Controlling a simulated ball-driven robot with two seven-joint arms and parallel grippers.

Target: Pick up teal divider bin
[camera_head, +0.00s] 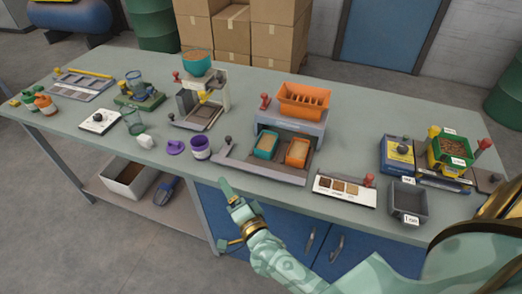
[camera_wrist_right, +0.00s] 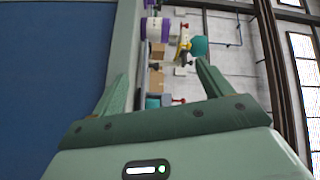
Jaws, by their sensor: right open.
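The teal divider bin (camera_head: 266,145) stands upright in the front bay of the grey divider machine, left of an orange bin (camera_head: 298,152); both hold tan fill. My right gripper (camera_head: 228,210) is open and empty. In the head view it is in front of the bench edge, down and left of the teal bin, touching nothing. In the right wrist view, the open fingers (camera_wrist_right: 160,75) frame the bench side-on. A small teal patch there between the fingers may be the bin; it is partly hidden. My left gripper is not in view.
A purple cup (camera_head: 200,148) and a card with fill samples (camera_head: 345,190) flank the machine. A grey bin (camera_head: 408,202) stands farther right. Blue cabinet doors (camera_head: 330,248) are below the bench.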

